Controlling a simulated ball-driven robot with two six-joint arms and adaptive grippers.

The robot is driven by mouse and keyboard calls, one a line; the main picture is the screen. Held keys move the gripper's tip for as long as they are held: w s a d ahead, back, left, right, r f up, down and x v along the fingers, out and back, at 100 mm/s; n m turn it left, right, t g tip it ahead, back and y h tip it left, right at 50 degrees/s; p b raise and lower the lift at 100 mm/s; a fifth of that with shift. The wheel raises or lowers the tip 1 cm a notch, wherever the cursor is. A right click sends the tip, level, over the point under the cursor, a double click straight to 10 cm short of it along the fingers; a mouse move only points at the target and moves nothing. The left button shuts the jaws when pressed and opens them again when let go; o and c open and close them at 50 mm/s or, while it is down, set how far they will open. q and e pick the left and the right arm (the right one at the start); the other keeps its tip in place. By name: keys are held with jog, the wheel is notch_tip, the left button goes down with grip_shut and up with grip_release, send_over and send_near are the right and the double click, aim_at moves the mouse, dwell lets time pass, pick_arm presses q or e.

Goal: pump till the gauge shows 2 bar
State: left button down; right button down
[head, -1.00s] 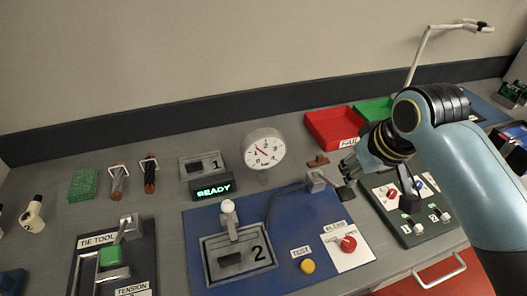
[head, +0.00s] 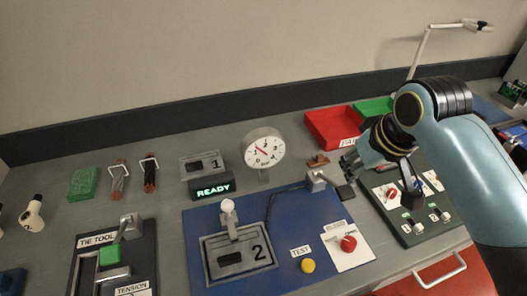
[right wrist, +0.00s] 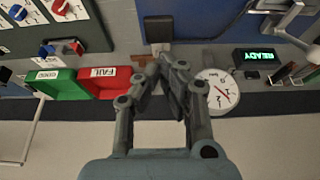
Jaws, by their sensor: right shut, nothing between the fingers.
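The round white gauge (head: 263,147) stands upright behind the blue mat, its red needle pointing to the upper left; I cannot read the exact value. It also shows in the right wrist view (right wrist: 217,91). The pump (head: 317,180) is a small grey block with a lever ending in a black pad (head: 345,191); the pad also shows in the right wrist view (right wrist: 158,28). My right gripper (head: 349,160) is shut and empty, just behind and above the pad, and seems apart from it. Its fingertips (right wrist: 172,62) meet in the right wrist view. My left gripper is not in view.
The blue mat (head: 290,210) holds a clamp fixture (head: 238,257), a yellow test button (head: 308,266) and a red release knob (head: 348,243). A green READY display (head: 212,189) stands left of the gauge. A red tray (head: 331,128) and a switch panel (head: 415,228) flank my right arm.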

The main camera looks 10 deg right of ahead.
aim_at(347, 192)
jog(key=shift+s+f+b, duration=0.2)
jog(key=shift+f+b, duration=0.4)
jog(key=shift+f, duration=1)
jog(key=shift+s+f+b, duration=0.2)
jog(key=shift+f+b, duration=0.35)
jog(key=shift+f, duration=1.05)
jog(key=shift+s+f+b, duration=0.2)
jog(key=shift+f+b, duration=0.4)
jog(key=shift+f, duration=1)
jog(key=r+p, duration=0.2)
jog(key=p, duration=0.1)
jog(key=shift+w+r, duration=0.2)
jog(key=shift+r, duration=0.15)
jog(key=shift+w+r, duration=0.1)
jog(key=shift+r, duration=0.2)
notch_tip(347, 192, up, 2)
jog(key=shift+w+r+p, duration=0.1)
jog(key=shift+p, duration=0.25)
jog(key=shift+w+r, duration=0.2)
jog(key=shift+r, duration=2)
